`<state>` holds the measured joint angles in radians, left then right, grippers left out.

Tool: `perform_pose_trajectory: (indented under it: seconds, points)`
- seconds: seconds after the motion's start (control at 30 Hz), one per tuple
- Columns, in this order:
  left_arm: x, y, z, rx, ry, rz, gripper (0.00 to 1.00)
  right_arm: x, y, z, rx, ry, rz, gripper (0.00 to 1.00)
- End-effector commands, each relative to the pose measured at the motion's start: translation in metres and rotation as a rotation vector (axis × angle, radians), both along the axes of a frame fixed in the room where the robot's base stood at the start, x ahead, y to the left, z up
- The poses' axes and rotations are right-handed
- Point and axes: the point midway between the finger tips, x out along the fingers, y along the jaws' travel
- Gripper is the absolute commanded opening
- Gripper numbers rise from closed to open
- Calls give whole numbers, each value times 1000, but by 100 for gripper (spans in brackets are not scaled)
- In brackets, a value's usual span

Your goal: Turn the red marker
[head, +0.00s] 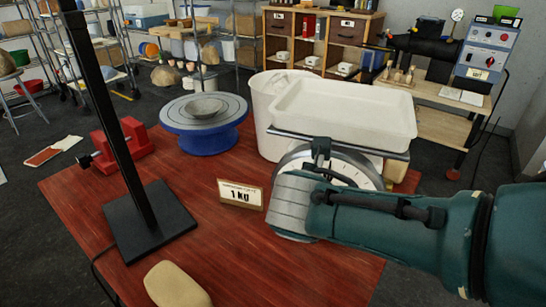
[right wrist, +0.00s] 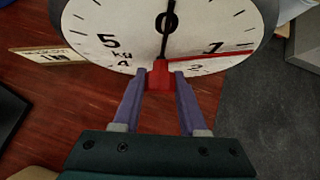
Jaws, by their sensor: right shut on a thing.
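The scale (head: 372,172) stands on the red wooden table, with a white tray on top and a round white dial facing front. My right arm covers part of the dial in the head view. In the right wrist view the dial (right wrist: 100,22) shows the figures 0, 1, 2, 4 and 5 and a dark needle running by the 0. The red marker (right wrist: 158,75) is at the dial's middle, between the fingertips of my right gripper (right wrist: 160,80), which is shut on it. A thin red line extends right from there, just below the 1. My left gripper is not in view.
A sign (head: 240,194) reading 1 KG stands left of the scale. A black stand (head: 150,225), a blue turntable (head: 204,125), a red clamp-like tool (head: 130,145) and a beige block (head: 176,286) are on the table (head: 262,265). A white bin (head: 268,110) stands behind the scale.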

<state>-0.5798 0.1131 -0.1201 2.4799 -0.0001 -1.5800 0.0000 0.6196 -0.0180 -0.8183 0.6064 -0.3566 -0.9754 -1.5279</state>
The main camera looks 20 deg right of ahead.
Motion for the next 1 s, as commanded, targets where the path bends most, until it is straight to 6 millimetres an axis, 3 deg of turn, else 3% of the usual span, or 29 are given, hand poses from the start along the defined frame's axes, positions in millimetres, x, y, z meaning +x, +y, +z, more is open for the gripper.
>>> perform_pose_trajectory:
  seconds: [0.67, 0.7, 0.9, 1.0]
  points:
    - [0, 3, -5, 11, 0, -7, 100, -3, -2, -5, -45, 41, -3, 0]
    - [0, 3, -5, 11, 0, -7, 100, -3, -2, -5, -45, 41, -4, 46]
    - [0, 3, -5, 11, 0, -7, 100, -2, -1, -3, -45, 38, -2, 69]
    - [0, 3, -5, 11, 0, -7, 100, -1, -1, -2, -45, 37, -1, 71]
